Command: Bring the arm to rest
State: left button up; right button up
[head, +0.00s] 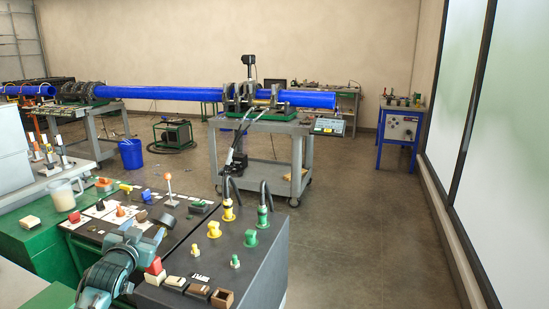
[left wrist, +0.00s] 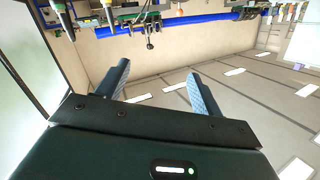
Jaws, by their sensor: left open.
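My left arm (head: 118,258) shows at the bottom left of the head view, teal and grey, beside the front edge of the dark control console. My left gripper (left wrist: 158,72) is open in the left wrist view, its two dark fingers spread wide apart. Nothing is between the fingers, and they touch nothing. The left wrist view looks upside down, with ceiling lights below the fingers and the workshop along the top. My right gripper is in neither view.
The dark console (head: 268,268) carries yellow and green knobs, levers and small blocks. Beyond are a cart (head: 262,125) with a long blue pipe (head: 165,93) and a blue bench (head: 398,135). Floor at right is clear.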

pick_arm(q)
jog(key=s+d+f+m+g+h, duration=0.1)
jog(key=s+d+f+g+h, duration=0.1)
jog(key=s+d+f, duration=0.55)
jog(key=s+d+f+g+h, duration=0.1)
jog(key=s+d+f, duration=0.3)
jog(key=s+f, duration=0.55)
jog(key=s+d+f+g+h, duration=0.1)
jog(key=s+d, duration=0.3)
jog(key=s, duration=0.6)
jog(key=s+d+f+n+g, duration=0.1)
jog(key=s+d+f+g, duration=0.1)
jog(key=s, duration=0.8)
notch_tip(320, 180, down, 2)
jog(key=shift+s+d+f+h, duration=0.15)
jog(key=shift+s+d+h, duration=0.25)
jog(key=shift+d, duration=0.5)
